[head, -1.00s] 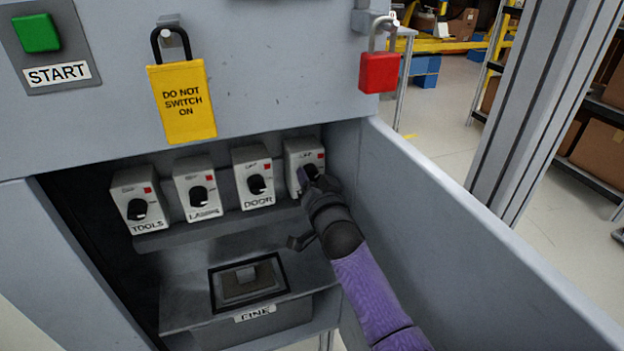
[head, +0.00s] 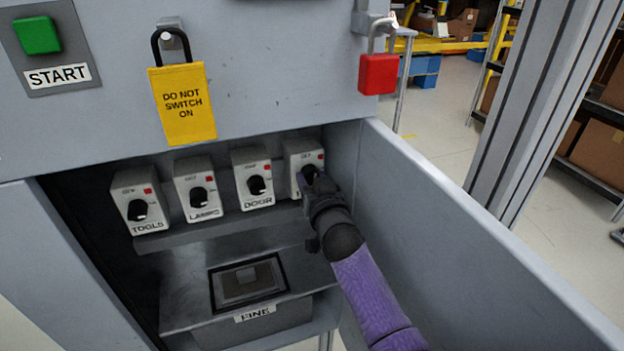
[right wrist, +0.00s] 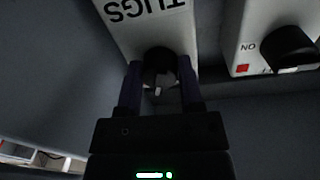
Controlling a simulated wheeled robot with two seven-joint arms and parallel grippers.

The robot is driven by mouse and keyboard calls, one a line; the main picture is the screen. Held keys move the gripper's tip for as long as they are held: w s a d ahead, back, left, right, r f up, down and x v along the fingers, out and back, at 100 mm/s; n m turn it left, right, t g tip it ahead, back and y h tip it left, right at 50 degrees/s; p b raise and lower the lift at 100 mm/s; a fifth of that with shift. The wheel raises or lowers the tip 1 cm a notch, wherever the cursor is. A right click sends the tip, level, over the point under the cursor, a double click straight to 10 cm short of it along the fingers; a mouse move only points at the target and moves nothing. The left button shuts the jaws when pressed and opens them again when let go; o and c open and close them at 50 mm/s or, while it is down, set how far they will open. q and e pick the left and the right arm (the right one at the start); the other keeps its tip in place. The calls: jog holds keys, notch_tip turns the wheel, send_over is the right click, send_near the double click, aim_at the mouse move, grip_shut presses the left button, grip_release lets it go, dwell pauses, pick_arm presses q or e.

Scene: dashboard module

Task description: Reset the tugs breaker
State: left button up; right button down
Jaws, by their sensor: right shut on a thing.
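The tugs breaker (head: 296,155) is the rightmost of the row of white breakers inside the open cabinet. Its label "TUGS" reads upside down in the right wrist view (right wrist: 145,10). Its black rotary knob (right wrist: 160,68) sits between the fingers of my right gripper (right wrist: 160,90), which is shut on it. In the head view my right gripper (head: 312,180) covers the knob and most of the label. The knob's white mark shows in the wrist view, pointing toward the gripper. My left gripper is not in view.
A box labelled "FINE" (head: 258,312) is below. The open cabinet door (head: 480,230) borders my right arm. A yellow tag lock (head: 183,103) and red padlock (head: 379,74) hang above.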

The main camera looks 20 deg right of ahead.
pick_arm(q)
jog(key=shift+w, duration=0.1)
pick_arm(e)
jog(key=n, duration=0.4)
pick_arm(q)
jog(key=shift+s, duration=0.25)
pick_arm(e)
jog(key=shift+n, duration=0.4)
jog(key=c, duration=0.6)
grip_release()
jog(key=o, duration=0.4)
jog(key=shift+c, duration=0.2)
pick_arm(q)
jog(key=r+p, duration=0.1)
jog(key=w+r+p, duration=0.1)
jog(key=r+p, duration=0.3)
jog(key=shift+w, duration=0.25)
pick_arm(e)
jog(key=s, duration=1)
jog(key=shift+f, duration=0.25)
